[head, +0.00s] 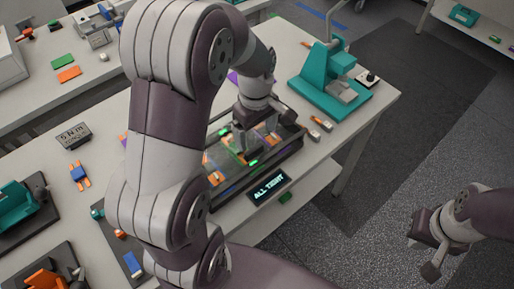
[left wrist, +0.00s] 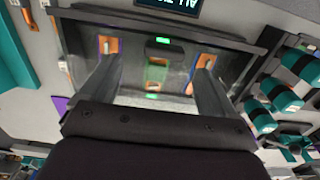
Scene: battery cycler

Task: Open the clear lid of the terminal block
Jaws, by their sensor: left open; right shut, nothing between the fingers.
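The terminal block (head: 230,187) is a dark-framed box on the table, with orange, green and purple parts inside. In the left wrist view its dark frame (left wrist: 165,24) runs across the top, with small lit green marks. The clear lid is hard to make out; I cannot tell its angle. My left gripper (head: 246,146) is over the block, fingers pointing down. In the left wrist view the fingers (left wrist: 155,75) stand wide apart with nothing gripped between them. Whether they touch the lid is unclear. My right gripper (head: 425,255) is shut and empty, off the table at the lower right.
A display reading "ALL TIGHT" (head: 269,188) is at the block's front. A teal press (head: 327,85) stands behind it on the right, by small orange-tipped parts (head: 317,129). A torque block (head: 74,135) and teal fixture (head: 20,208) lie left. My left arm hides the table's middle.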

